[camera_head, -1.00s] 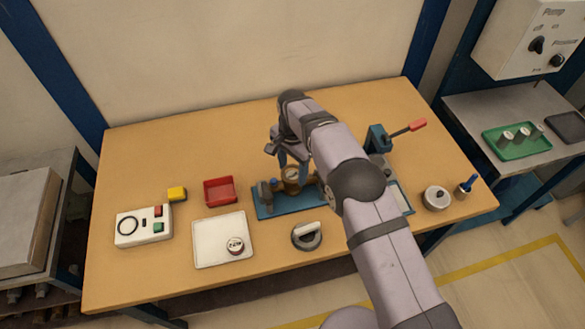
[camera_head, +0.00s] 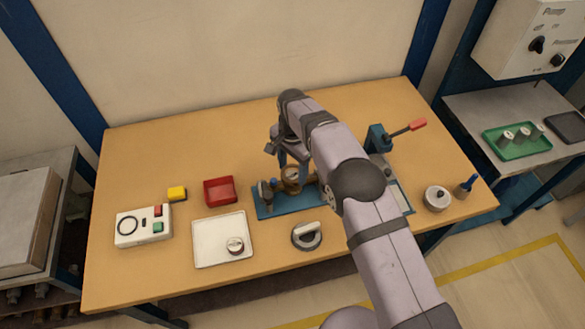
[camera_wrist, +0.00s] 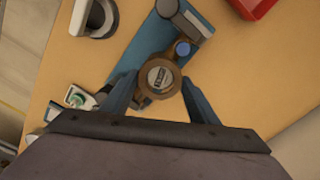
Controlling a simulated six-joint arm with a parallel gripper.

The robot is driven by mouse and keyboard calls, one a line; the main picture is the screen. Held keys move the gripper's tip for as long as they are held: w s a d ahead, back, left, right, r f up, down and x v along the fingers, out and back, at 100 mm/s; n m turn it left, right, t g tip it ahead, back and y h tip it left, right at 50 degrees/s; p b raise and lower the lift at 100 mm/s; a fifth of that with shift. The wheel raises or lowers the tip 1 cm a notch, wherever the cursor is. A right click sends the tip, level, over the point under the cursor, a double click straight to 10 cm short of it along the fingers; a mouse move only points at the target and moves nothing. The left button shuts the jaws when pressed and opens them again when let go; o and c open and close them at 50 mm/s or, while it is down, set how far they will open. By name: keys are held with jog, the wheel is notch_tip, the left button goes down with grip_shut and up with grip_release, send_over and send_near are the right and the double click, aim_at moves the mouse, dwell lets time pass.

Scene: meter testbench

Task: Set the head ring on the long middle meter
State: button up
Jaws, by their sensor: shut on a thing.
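The meter (camera_head: 306,186) lies on a blue bench fixture (camera_head: 272,208) in the middle of the table, partly hidden by my arm. My gripper (camera_wrist: 159,79) points down over it. Its two blue fingers are shut on the brass-brown head ring (camera_wrist: 174,91), one on each side. The ring also shows in the head view (camera_head: 291,185). In the wrist view, a round grey face with a dark label (camera_wrist: 160,77) shows inside the ring. The ring lines up with the meter from above. I cannot tell whether it is seated or just above it.
A white tray (camera_head: 210,225) with a small round part (camera_head: 235,246) lies left of the fixture. A red-handled blue device (camera_head: 377,140) is at right. A grey round-based part (camera_head: 306,236) sits in front.

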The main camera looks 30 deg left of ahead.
jog(key=shift+f+b, duration=0.85)
jog(key=shift+f, duration=0.25)
dwell(1.0)
jog(key=o, duration=1.4)
jog(key=shift+r, duration=0.15)
jog(key=shift+r+p, duration=2.15)
jog(key=shift+r, duration=1.25)
